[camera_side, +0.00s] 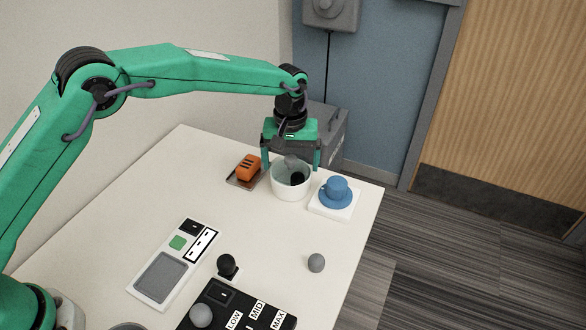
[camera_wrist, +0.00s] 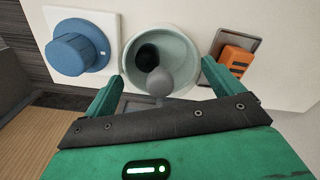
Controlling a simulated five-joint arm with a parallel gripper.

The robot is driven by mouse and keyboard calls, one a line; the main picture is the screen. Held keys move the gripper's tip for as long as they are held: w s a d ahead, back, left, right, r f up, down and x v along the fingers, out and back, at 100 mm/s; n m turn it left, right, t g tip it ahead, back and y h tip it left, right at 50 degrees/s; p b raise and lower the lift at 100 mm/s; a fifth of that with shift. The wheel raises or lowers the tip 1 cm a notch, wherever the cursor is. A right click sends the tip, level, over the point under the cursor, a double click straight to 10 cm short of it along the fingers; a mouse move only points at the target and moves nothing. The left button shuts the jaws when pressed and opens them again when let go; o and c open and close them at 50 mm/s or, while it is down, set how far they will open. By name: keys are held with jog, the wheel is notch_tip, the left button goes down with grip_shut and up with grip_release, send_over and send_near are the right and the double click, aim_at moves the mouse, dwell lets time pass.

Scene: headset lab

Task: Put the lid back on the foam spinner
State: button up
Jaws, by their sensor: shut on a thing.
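The foam spinner (camera_side: 291,190) is a white round tub near the table's far edge, with a black part (camera_wrist: 147,57) showing inside. A clear, pale green lid with a grey knob (camera_wrist: 159,82) appears to be at its mouth. My gripper (camera_side: 291,166) is over the tub, pointing down, with one finger on each side of the rim. In the wrist view my gripper (camera_wrist: 162,76) has its fingers wide apart, shut on what looks like the lid's edge. I cannot tell whether the lid touches the tub's rim.
A blue knob (camera_side: 336,192) on a white base stands close right of the tub. An orange block (camera_side: 248,167) on a dark tray stands close left.

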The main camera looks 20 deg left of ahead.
jog(key=o, duration=0.7)
jog(key=shift+c, duration=0.2)
jog(key=shift+r, duration=0.15)
jog(key=shift+r, duration=3.35)
jog(key=shift+c, duration=0.2)
grip_shut()
jog(key=shift+f, duration=2)
